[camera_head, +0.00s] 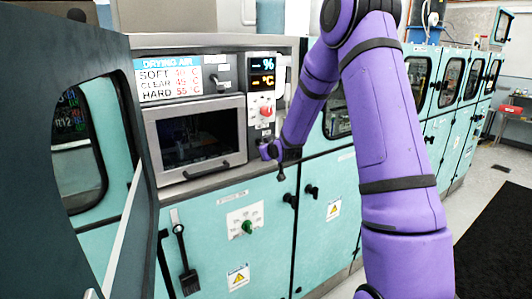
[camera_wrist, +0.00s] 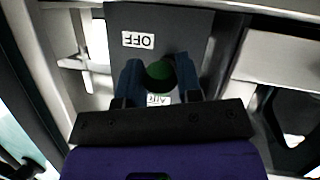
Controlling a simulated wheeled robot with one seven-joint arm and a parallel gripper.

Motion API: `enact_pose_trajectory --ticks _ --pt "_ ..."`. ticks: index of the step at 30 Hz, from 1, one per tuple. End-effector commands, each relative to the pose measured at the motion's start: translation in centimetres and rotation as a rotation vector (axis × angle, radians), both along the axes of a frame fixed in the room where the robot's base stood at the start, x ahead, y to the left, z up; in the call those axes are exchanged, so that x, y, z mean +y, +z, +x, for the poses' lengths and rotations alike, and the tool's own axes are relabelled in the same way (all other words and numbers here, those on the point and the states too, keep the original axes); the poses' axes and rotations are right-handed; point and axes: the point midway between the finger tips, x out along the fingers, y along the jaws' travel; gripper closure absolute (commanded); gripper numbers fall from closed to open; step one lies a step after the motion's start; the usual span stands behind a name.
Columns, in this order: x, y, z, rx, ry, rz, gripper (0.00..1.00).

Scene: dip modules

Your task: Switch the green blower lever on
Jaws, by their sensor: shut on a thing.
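The green blower lever's round knob (camera_wrist: 159,74) shows in the wrist view, between the two blue fingers of my gripper (camera_wrist: 160,78). The fingers are closed on the knob from both sides. The lever stands on a dark plate (camera_wrist: 190,30), with an upside-down OFF label (camera_wrist: 138,40) beyond the knob and a partly covered label (camera_wrist: 158,100) on the near side. In the head view my purple arm reaches to the cabinet front, with its wrist beside the drying window's right edge. The lever cannot be made out there.
The head view shows a green rotary knob (camera_head: 247,227) on a white plate lower on the teal cabinet. A red knob (camera_head: 266,110) sits below the displays (camera_head: 263,73). A dark open door (camera_head: 115,170) stands at the left. Pale frame bars (camera_wrist: 270,55) flank the lever plate.

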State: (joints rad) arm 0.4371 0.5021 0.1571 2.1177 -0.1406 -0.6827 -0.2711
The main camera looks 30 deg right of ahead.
Motion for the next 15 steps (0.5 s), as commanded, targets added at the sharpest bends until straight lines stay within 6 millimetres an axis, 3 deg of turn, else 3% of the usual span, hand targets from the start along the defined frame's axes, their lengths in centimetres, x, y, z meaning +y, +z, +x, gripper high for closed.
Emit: enact_pose_trajectory --ticks 15 --pt "0.1 2.8 0.3 0.438 0.002 -0.018 1.00"
